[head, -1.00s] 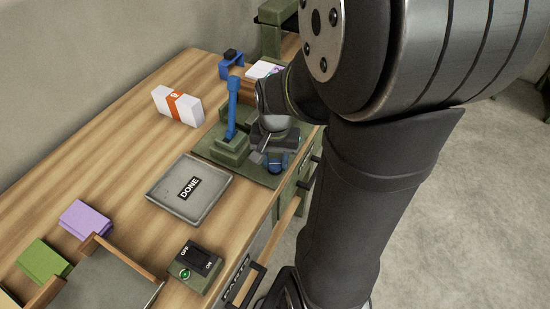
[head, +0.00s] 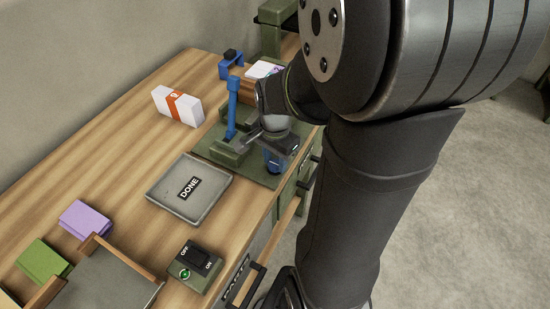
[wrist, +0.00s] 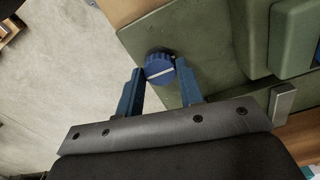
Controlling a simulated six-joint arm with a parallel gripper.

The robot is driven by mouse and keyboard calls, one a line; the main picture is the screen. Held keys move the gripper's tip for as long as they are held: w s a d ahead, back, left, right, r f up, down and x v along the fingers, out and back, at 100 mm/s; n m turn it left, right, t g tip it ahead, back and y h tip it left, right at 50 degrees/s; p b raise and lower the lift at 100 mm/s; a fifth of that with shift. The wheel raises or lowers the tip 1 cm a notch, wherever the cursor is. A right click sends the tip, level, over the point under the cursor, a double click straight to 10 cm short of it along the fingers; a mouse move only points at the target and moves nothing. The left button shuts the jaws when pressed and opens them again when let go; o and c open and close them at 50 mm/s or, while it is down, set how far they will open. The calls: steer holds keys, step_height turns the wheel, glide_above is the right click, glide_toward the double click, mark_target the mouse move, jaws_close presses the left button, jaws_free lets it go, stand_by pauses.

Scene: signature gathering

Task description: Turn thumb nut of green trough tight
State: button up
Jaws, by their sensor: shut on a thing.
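The green trough's flat base plate (head: 262,180) lies near the table's front edge, with raised green blocks (head: 232,154) and an upright blue lever (head: 232,108). In the wrist view the plate (wrist: 190,28) fills the top middle. The blue ribbed thumb nut (wrist: 159,69) sits at the plate's edge, with a white line across its top, slightly tilted. My gripper (wrist: 160,70) is shut on the nut, one blue finger on each side. In the head view my gripper (head: 273,160) hides the nut.
A grey DONE tray (head: 165,204) and a switch box (head: 194,268) with a green light stand nearer. A white banded stack (head: 178,106) and a small blue-and-black object (head: 231,63) stand behind. Purple (head: 84,219) and green (head: 43,261) stacks lie at left.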

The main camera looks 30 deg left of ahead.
mark_target(275, 164)
steer(key=o, duration=1)
steer(key=shift+r, duration=0.1)
step_height(275, 164, up, 17)
steer(key=shift+r, duration=0.15)
step_height(275, 164, down, 18)
steer(key=shift+r, duration=0.25)
stand_by(0.5)
steer(key=shift+r, duration=0.1)
